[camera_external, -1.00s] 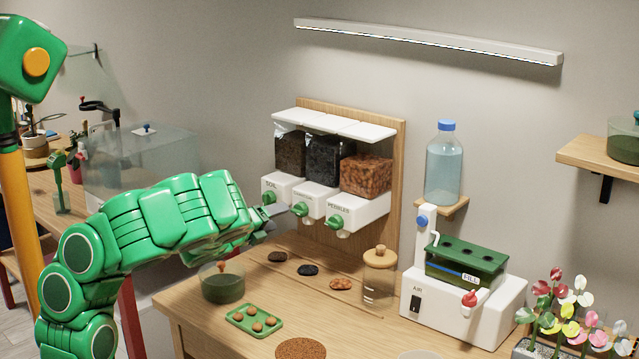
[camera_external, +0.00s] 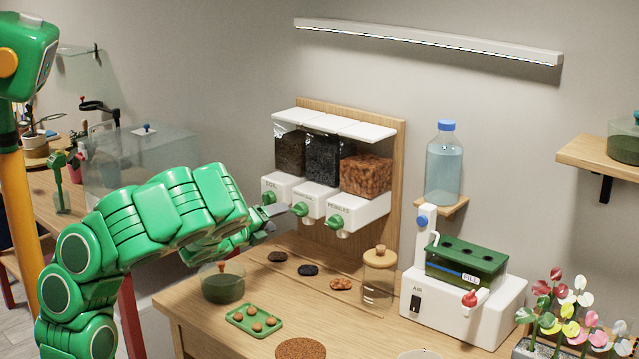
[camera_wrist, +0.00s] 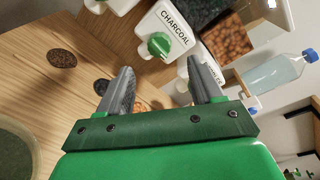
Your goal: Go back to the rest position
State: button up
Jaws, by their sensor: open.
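My gripper (camera_external: 265,231) is in front of the wall dispenser, just left of its middle and above the table's back. In the wrist view its two grey fingers (camera_wrist: 160,66) stand apart with nothing held between them. The charcoal dispenser's green knob (camera_wrist: 159,44) shows beyond the fingers, apart from them. In the outside view the dispenser's middle bin (camera_external: 322,160) holds black charcoal, beside the soil bin (camera_external: 290,153) and the pebbles bin (camera_external: 366,176). My green arm reaches in from the left, bent at the elbow.
Below my gripper, a glass bowl (camera_external: 222,288) stands on the wooden table (camera_external: 205,325), near a green tray (camera_external: 254,319) with several brown balls. Small piles of soil, charcoal and pebbles lie behind. A corked jar (camera_external: 379,275) and white air unit (camera_external: 455,312) stand right.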

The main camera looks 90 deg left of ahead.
jog(key=d+n+g+h, duration=0.7)
jog(key=d+n, duration=0.8)
jog(key=d, duration=1.8)
jog(key=s+d+r+g+h, duration=0.1)
jog(key=s+d+g+h, duration=0.1)
jog(key=s+d, duration=0.7)
jog(key=s+d+r+g+h, duration=0.1)
jog(key=s+d+g+h, duration=0.2)
jog(key=s+d, duration=0.6)
jog(key=d+g, duration=0.1)
jog(key=d, duration=0.6)
jog(key=shift+d+r, duration=0.2)
jog(key=shift+r, duration=0.05)
